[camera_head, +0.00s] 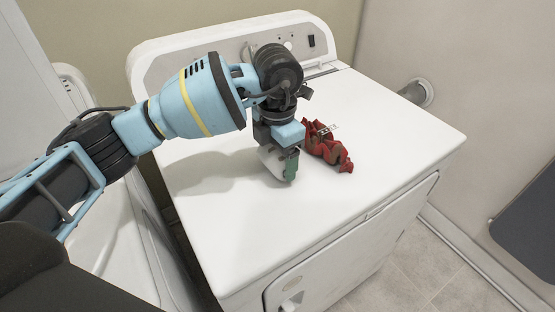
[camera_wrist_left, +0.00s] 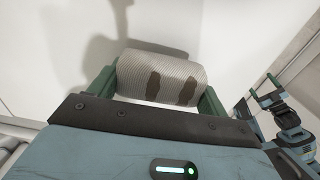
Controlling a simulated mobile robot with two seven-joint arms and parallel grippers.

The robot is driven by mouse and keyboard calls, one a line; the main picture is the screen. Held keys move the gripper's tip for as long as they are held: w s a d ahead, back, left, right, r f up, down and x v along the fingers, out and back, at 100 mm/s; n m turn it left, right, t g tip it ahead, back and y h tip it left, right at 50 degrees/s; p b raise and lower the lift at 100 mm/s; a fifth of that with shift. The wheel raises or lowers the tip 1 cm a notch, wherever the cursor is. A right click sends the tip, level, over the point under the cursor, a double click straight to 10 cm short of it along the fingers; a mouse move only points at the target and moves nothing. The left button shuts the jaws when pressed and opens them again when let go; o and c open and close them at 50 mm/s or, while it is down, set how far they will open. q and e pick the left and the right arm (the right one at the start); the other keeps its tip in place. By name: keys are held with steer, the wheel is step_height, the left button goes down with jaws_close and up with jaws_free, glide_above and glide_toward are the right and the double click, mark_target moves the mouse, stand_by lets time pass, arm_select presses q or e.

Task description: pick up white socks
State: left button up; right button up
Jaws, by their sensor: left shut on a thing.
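The white socks (camera_wrist_left: 165,75) are a rolled, ribbed light bundle with two dark brownish patches. In the left wrist view they lie crosswise between the green fingers of my left gripper (camera_wrist_left: 155,92), which is shut on them. In the head view my left gripper (camera_head: 279,165) points down at the white machine top, and a pale part of the socks (camera_head: 268,158) shows beside its green finger. Most of the bundle is hidden by the gripper there. I cannot tell whether the socks touch the top.
A crumpled red and dark cloth (camera_head: 326,147) with a small pale tag lies just right of the gripper on the white machine (camera_head: 385,125). A raised control panel (camera_head: 325,45) stands at the back. The front and right of the top are clear.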

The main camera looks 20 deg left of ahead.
arm_select(q)
steer(key=shift+s+d+r, duration=0.15)
steer(key=shift+s+r, duration=0.05)
steer(key=shift+r, duration=0.3)
steer(key=shift+s+d+r, duration=0.1)
steer(key=shift+s+r, duration=0.05)
steer(key=shift+r, duration=0.35)
steer(key=s+d, duration=0.2)
steer(key=s, duration=0.2)
steer(key=s+d+r, duration=0.1)
steer(key=s+d, duration=0.1)
steer(key=s, duration=0.2)
steer(key=s+d, duration=0.2)
steer(key=s, duration=0.2)
steer(key=shift+s+d+r, duration=0.15)
steer(key=shift+s+d, duration=0.05)
steer(key=shift+d, duration=0.2)
steer(key=shift+s+d+b, duration=0.25)
steer(key=shift+s+b, duration=0.05)
steer(key=shift+s, duration=0.2)
